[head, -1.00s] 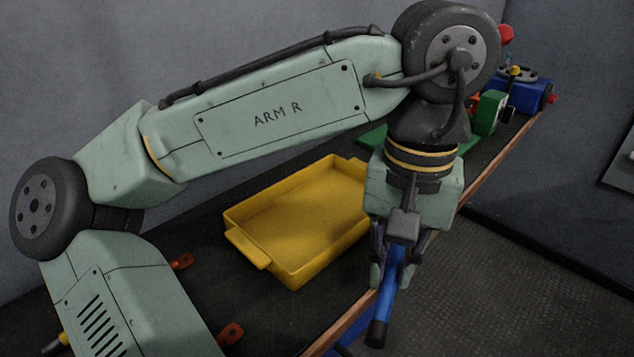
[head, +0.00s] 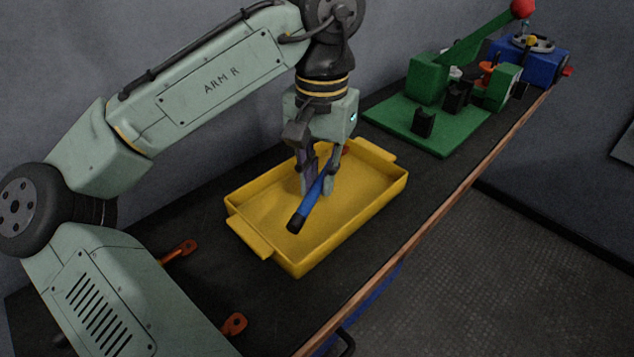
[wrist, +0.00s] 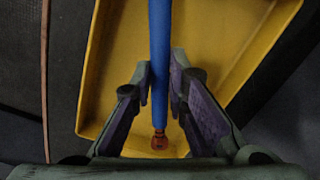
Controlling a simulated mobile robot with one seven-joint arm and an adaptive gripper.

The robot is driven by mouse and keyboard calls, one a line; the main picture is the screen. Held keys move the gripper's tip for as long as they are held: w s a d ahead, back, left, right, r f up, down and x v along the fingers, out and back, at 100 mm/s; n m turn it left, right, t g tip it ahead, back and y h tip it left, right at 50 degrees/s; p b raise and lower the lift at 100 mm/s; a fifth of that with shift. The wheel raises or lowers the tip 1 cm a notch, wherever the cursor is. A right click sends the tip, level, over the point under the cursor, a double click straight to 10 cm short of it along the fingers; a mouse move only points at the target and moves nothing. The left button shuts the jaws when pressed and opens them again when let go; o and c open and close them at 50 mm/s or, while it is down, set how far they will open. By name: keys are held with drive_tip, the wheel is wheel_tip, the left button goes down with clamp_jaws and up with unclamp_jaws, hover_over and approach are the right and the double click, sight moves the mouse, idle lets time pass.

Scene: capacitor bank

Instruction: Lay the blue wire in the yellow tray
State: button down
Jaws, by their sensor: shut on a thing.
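The blue wire (head: 310,201) is a straight rod with a black end toward the front left and an orange-red end at the back. My gripper (head: 316,190) is shut on it near the middle, over the inside of the yellow tray (head: 343,237). In the wrist view the wire (wrist: 160,60) runs between the fingers of my gripper (wrist: 160,95), with its copper-coloured end near the bottom and the yellow tray (wrist: 215,50) behind it. I cannot tell whether the wire touches the tray floor.
A green fixture board (head: 440,125) with black blocks and a red-knobbed lever stands behind the tray. A blue valve-like unit (head: 535,65) is at the far end. Orange lugs (head: 233,325) lie near the front. A wooden edge (head: 440,222) borders the bench.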

sight(317, 205)
drive_tip(key=shift+w+a, duration=0.15)
drive_tip(key=shift+w, duration=0.05)
drive_tip(key=shift+f, duration=0.3)
drive_tip(key=shift+f+p, duration=0.3)
drive_tip(key=shift+f, duration=1.2)
drive_tip(key=shift+f, duration=0.3)
drive_tip(key=c, duration=1.6)
unclamp_jaws()
drive_tip(key=shift+f, duration=0.1)
drive_tip(key=r, duration=1.2)
drive_tip(key=shift+w+r, duration=0.25)
drive_tip(key=shift+r, duration=0.15)
